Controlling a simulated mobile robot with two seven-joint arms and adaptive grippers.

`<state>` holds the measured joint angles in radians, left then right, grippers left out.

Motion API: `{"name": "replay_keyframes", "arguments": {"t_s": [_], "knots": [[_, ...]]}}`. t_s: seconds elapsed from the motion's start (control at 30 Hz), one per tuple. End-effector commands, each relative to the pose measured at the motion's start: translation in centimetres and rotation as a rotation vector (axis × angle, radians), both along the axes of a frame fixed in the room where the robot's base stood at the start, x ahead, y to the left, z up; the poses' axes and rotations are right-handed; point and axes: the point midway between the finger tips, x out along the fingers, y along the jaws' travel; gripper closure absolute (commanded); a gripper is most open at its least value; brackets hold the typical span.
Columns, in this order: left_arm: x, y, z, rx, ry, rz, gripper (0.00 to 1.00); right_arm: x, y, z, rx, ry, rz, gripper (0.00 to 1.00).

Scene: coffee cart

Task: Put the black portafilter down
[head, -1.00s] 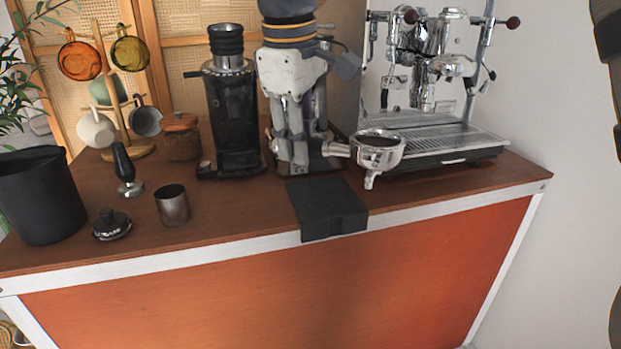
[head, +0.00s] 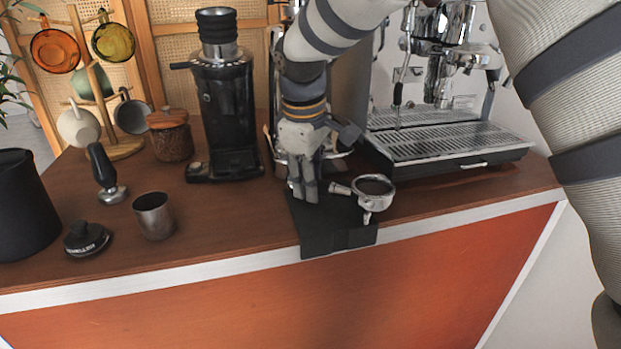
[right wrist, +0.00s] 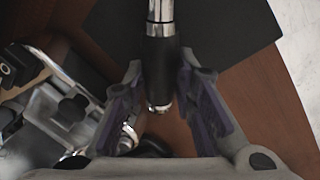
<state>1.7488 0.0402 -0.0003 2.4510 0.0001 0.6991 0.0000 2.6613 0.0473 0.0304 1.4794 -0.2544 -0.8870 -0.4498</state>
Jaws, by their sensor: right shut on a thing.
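The portafilter (head: 374,187) shows in the head view as a silver basket full of dark grounds, with spouts beneath. It is level at the right edge of the black mat (head: 325,228); I cannot tell whether it touches the mat or the counter. My right gripper (head: 304,188) points down over the back of the mat and is shut on the portafilter's handle, which the fingers mostly hide there. In the right wrist view, the black handle (right wrist: 160,70) lies between the purple-padded fingers of the gripper (right wrist: 158,95), with the mat (right wrist: 220,25) behind it. My left gripper is not in view.
The espresso machine (head: 445,150) stands close behind and right of the portafilter. A black grinder (head: 228,115) is to the left. A metal cup (head: 155,216), a tamper (head: 106,175) and a black bin (head: 22,208) stand further left. The counter's front edge is close.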

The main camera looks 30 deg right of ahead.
Motion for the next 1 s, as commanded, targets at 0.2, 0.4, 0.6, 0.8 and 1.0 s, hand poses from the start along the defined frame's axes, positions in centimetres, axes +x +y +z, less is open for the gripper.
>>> {"name": "replay_keyframes", "arguments": {"t_s": [0.2, 0.4, 0.6, 0.8, 1.0], "knots": [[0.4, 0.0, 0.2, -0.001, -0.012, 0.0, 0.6, 0.0, 0.0, 0.3, -0.001, -0.009, 0.0, 0.62], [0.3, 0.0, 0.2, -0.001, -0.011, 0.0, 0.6, 0.0, 0.0, 0.3, 0.0, -0.009, 0.0, 0.55], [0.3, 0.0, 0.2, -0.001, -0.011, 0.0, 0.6, 0.0, 0.1, 1.2, 0.0, -0.012, 0.001, 0.55], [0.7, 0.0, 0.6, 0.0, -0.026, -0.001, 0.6, -0.7, 0.8, 6.4, 0.0, -0.018, 0.0, 0.55], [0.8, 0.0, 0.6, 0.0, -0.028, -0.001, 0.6, -1.3, 1.5, 10.7, 0.0, -0.012, 0.001, 0.55]]}}
